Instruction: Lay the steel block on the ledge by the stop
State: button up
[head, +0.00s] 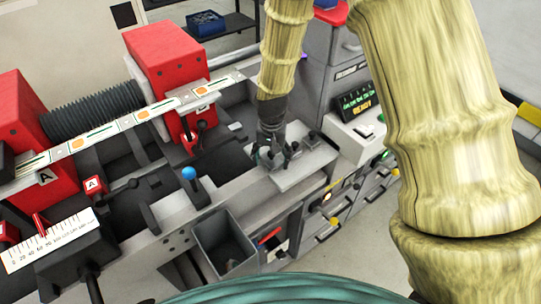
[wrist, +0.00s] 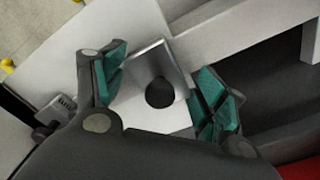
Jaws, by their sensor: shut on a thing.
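In the head view my gripper (head: 272,156) is low over the pale ledge (head: 302,176) at the machine's right end, and hides most of the block. The ledge also shows in the wrist view (wrist: 95,35). A small grey piece with a dark knob, probably the stop (head: 313,139), sits toward the ledge's far right. I cannot tell whether the block touches the ledge.
A blue-knobbed lever (head: 189,174) stands left of the ledge, and an open grey bin (head: 226,245) hangs below the front rail. Red housings (head: 168,62) and the label strip (head: 120,124) lie to the left. A control box reading READY (head: 357,101) stands at the right.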

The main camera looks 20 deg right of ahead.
jog(key=shift+f, duration=0.15)
jog(key=o, duration=1.1)
